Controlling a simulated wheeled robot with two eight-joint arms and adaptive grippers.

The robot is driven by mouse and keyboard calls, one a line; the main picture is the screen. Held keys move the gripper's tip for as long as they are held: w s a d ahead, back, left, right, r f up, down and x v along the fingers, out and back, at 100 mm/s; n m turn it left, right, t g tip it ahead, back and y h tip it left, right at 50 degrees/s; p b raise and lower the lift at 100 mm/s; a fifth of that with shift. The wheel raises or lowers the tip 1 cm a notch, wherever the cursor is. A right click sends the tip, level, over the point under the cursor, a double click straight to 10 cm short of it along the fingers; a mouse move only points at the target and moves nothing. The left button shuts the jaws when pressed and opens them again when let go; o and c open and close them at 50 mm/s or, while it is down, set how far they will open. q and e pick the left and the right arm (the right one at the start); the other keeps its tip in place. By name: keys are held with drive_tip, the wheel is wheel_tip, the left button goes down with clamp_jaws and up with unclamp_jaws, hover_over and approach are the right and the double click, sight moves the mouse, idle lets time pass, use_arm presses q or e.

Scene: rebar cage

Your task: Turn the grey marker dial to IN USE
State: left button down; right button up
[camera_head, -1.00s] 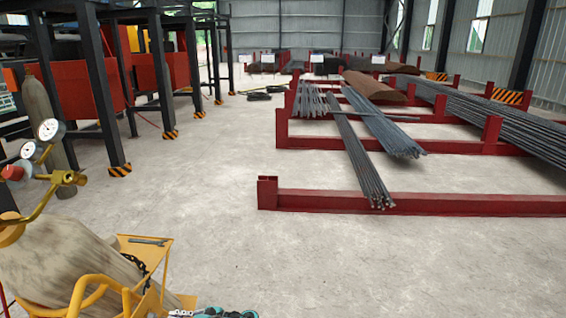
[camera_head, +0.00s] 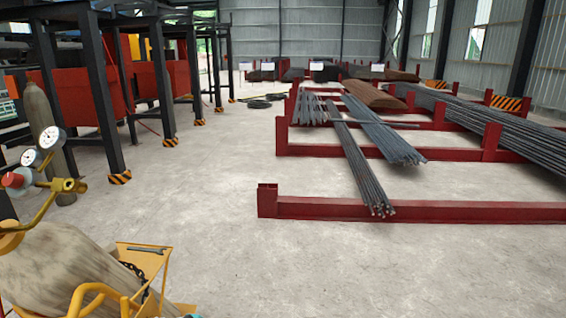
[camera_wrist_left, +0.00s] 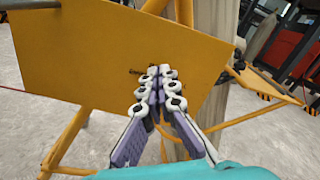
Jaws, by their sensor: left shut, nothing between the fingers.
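I cannot make out the grey marker dial in either view. In the left wrist view my left gripper (camera_wrist_left: 160,72) is shut and empty. Its fingertips point at a yellow panel (camera_wrist_left: 85,50) of the cart and overlap it; I cannot tell whether they touch. Small dark details show beside the fingertips, too small to identify. In the head view the yellow cart (camera_head: 150,262) holds a large weathered cylinder (camera_head: 70,265) with brass fittings and pressure gauges (camera_head: 52,139). Only a teal sliver shows at the bottom edge there. My right gripper is out of view.
A wrench (camera_head: 146,249) lies on the cart's small tray, beside a dark chain (camera_head: 135,272). Red racks (camera_head: 420,209) with rebar bundles (camera_head: 360,165) stand at the right. Black posts (camera_head: 108,110) stand at the left. The concrete floor between is clear.

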use_arm(q)
drive_tip(key=shift+s+f, duration=0.2)
drive_tip(key=shift+s, duration=0.15)
idle(0.6)
drive_tip(key=shift+s+f, duration=0.35)
drive_tip(key=shift+s, duration=0.25)
drive_tip(key=shift+s+f, duration=0.1)
drive_tip(key=shift+f, duration=0.05)
drive_tip(key=shift+s+a, duration=0.1)
drive_tip(key=shift+s, duration=0.05)
idle(0.3)
drive_tip(key=d, duration=0.6)
drive_tip(key=shift+s+r, duration=0.2)
drive_tip(key=shift+s, duration=0.25)
